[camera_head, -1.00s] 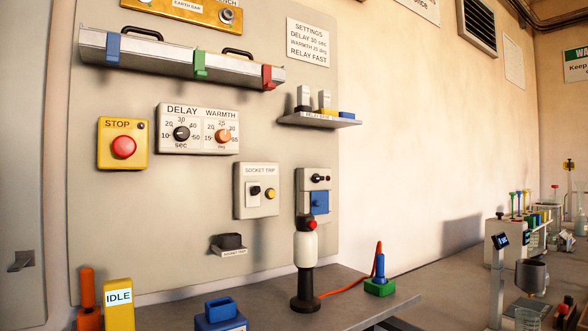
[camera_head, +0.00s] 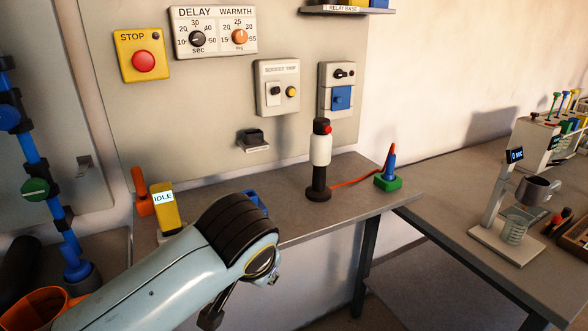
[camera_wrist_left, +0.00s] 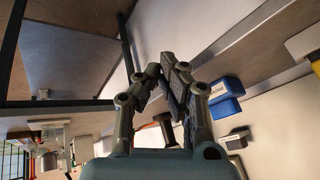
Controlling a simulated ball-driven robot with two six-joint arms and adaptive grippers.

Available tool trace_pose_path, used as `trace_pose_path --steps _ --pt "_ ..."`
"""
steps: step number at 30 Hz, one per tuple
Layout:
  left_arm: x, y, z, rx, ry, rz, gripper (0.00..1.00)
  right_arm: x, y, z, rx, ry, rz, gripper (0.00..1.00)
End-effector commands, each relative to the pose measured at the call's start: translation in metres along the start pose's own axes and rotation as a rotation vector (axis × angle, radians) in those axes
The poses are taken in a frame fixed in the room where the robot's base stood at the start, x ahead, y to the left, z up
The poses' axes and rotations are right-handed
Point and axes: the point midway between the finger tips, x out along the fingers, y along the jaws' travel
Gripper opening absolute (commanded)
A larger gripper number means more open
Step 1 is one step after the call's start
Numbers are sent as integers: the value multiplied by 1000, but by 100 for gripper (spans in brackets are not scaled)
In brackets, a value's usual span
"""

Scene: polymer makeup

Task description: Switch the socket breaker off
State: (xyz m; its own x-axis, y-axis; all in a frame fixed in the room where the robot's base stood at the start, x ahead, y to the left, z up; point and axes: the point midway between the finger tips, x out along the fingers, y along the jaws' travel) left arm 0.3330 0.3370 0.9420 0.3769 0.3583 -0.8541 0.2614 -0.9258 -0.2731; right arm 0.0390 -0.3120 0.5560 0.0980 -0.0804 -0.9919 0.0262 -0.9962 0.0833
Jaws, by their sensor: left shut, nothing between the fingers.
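The socket trip box (camera_head: 277,87) is a pale panel on the wall with a black switch (camera_head: 275,90) on its left and a yellow round button (camera_head: 291,91) on its right. The label reads as SOCKET TRIP. The switch's exact position is too small to tell. My left arm reaches in from the bottom left of the head view, below and left of the box and apart from it. A dark part of my left gripper (camera_head: 212,316) shows at the bottom. In the left wrist view my left gripper (camera_wrist_left: 167,75) has its fingers together and empty. My right gripper is not in view.
A black socket (camera_head: 254,138) is on the wall below the box. On the bench stand a yellow IDLE display (camera_head: 164,205), an orange-handled item (camera_head: 140,188), a blue block (camera_wrist_left: 226,97), a black-and-white tool (camera_head: 320,155) and a green-based holder (camera_head: 388,180). A red STOP button (camera_head: 143,61) is upper left.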

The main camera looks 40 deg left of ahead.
Motion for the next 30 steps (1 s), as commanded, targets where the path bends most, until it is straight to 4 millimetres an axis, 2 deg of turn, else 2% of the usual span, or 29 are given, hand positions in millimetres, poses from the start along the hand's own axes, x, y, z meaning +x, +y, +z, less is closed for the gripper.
trace_pose_path --steps 1,6,11,14,18,21,25,30 --pt "-10 -9 -22 -41 30 -35 0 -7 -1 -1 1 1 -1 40" --pt "-1 -32 -77 -184 124 -179 0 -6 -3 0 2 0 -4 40" --pt "-7 -58 -142 -339 251 -323 0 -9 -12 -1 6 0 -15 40" --pt "-21 -78 -194 -458 363 -424 0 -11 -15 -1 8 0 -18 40" --pt "-56 -106 -266 -620 548 -556 0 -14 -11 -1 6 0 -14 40" --pt "-80 -119 -302 -700 656 -619 0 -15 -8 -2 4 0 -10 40" --pt "-101 -129 -328 -758 744 -662 0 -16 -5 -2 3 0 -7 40" --pt "-109 -132 -336 -777 776 -677 0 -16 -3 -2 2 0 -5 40"
